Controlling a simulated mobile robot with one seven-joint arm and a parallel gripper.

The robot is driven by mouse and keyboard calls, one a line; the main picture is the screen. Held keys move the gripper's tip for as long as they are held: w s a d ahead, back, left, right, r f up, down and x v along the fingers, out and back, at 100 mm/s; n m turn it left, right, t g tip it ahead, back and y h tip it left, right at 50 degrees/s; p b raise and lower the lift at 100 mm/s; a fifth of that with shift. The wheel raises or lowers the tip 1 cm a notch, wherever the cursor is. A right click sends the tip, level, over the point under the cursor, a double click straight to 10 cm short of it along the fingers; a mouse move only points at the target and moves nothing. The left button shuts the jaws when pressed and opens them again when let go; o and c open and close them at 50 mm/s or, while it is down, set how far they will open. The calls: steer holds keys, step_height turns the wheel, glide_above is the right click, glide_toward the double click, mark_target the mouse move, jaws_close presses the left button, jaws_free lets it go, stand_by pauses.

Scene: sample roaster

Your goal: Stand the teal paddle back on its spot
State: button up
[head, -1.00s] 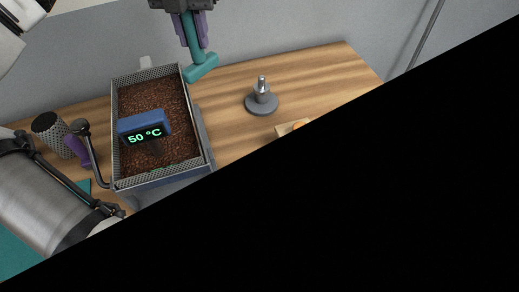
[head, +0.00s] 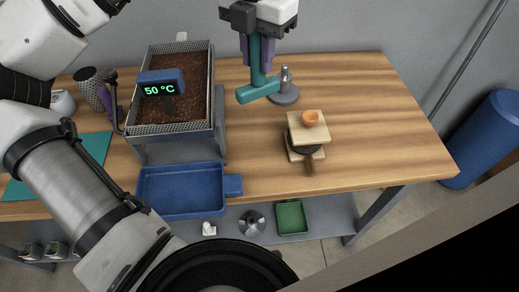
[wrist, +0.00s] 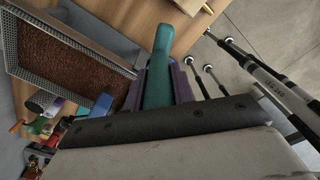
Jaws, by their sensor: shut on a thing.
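The teal paddle (head: 259,90) is held in my gripper (head: 257,56), its handle upright between the purple fingers and its wider end hanging below. In the wrist view the paddle (wrist: 160,65) stands out from between the fingers. In the head view it appears just left of and partly in front of a grey round base with a metal post (head: 285,96). I cannot tell whether it touches anything. A teal mat (head: 92,152) lies at the left of the table, partly hidden by my arm. Neither is clearly marked as the paddle's spot.
The roaster bed (head: 154,128) of brown beans, with a 50 °C display (head: 161,88), stands left of the paddle. A blue tray (head: 180,187) is in front. A wooden block stand (head: 309,132) holds an orange cup (head: 310,118). The right of the table is clear.

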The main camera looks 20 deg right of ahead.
mark_target(257, 88)
step_height(257, 88, down, 20)
steer(key=p, duration=0.3)
steer(key=shift+r, duration=0.25)
steer(key=shift+f, duration=0.25)
steer(key=o, duration=1)
steer(key=shift+r, duration=0.1)
steer(key=shift+r, duration=0.1)
step_height(257, 88, up, 12)
steer(key=shift+r+b, duration=0.1)
steer(key=shift+b, duration=0.8)
